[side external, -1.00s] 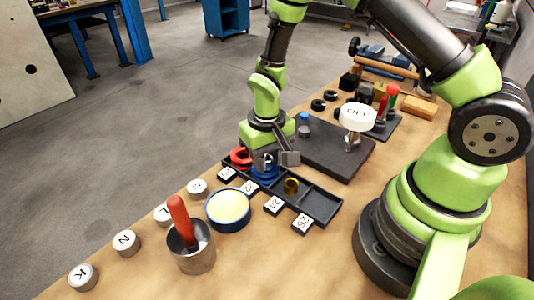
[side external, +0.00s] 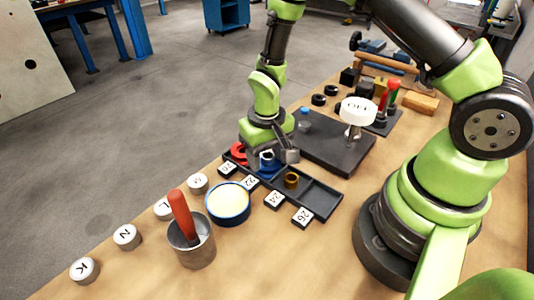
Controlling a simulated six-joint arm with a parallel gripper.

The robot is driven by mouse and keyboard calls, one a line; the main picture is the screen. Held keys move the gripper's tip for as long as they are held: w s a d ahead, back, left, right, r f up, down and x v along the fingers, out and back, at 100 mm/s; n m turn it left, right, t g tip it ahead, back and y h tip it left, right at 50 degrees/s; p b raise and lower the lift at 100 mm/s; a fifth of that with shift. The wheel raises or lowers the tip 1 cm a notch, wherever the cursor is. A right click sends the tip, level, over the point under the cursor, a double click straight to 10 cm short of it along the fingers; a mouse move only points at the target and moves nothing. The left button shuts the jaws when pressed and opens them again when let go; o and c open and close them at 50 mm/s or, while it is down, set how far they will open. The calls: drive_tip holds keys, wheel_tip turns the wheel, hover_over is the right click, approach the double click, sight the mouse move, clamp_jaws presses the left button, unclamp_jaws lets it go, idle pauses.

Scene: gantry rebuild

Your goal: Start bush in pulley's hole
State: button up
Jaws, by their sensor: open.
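A dark compartment tray (side external: 322,198) lies on the bench and holds a red ring-shaped bush (side external: 238,152), a blue bush (side external: 269,165) and a brass-coloured bush (side external: 291,180), each in its own compartment. My gripper (side external: 274,158) is open, low over the tray at the blue bush. Its fingers are close to that bush and hide part of it; I cannot tell whether they touch it. I cannot pick out the pulley for certain. A dark plate (side external: 330,150) behind the tray carries a small blue-topped part (side external: 304,122).
Number tags line the tray's front. Tools and blocks lie farther back.

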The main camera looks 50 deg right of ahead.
drive_tip(key=shift+s, duration=0.15)
wheel_tip(320, 180, up, 10)
idle(0.4)
idle(0.3)
drive_tip(key=s+r+t, duration=0.3)
drive_tip(key=s+r, duration=0.2)
drive_tip(key=r, duration=0.8)
drive_tip(key=s+a+r+t+y, duration=0.1)
drive_tip(key=s+r+t, duration=0.3)
drive_tip(key=s, duration=0.6)
drive_tip(key=shift+r+y, duration=0.5)
drive_tip(key=shift+r, duration=0.1)
